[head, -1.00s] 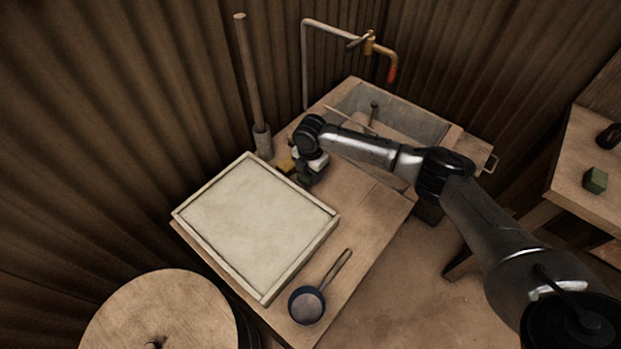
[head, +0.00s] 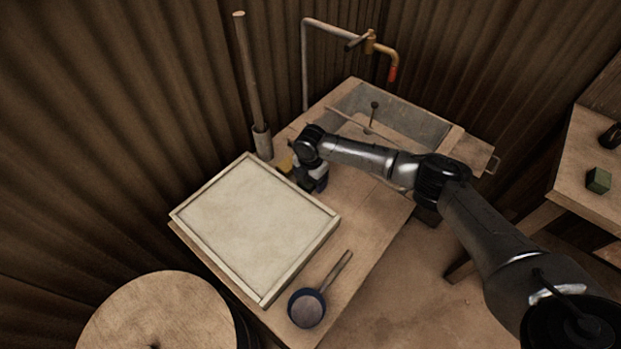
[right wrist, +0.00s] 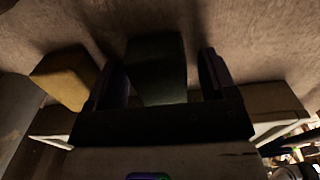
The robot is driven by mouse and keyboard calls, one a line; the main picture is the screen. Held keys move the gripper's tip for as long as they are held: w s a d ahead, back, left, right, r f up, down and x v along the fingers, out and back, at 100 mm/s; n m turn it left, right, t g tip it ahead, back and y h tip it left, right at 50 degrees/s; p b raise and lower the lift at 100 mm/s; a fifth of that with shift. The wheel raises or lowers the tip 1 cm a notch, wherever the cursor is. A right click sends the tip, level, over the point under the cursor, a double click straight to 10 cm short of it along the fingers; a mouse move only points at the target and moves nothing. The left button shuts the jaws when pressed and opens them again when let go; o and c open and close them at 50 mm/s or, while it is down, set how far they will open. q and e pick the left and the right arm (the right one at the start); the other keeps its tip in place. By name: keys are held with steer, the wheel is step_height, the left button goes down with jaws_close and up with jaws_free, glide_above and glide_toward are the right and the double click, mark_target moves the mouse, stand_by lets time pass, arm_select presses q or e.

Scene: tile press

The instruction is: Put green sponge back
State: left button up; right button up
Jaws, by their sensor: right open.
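In the right wrist view a dark green sponge (right wrist: 158,68) stands between the two fingers of my right gripper (right wrist: 160,78). The fingers are apart, one on each side of it, with a gap at least on the right. Whether the left finger touches it is too dark to tell. In the head view my right gripper (head: 313,180) is low over the wooden worktop, beside the back corner of the framed tray, and hides the green sponge. A yellow sponge (right wrist: 65,77) is left of the fingers; it also shows partly in the head view (head: 286,163). My left gripper is not in view.
The pale framed tray (head: 258,226) fills the worktop's left side. A ladle (head: 307,307) lies in front. A basin (head: 405,123) is at the back, and a pole in a holder (head: 262,143) stands behind the tray.

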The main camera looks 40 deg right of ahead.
step_height(320, 180, up, 12)
steer(key=p, duration=0.3)
steer(key=shift+r+p, duration=0.2)
steer(key=shift+p, duration=0.1)
stand_by(0.7)
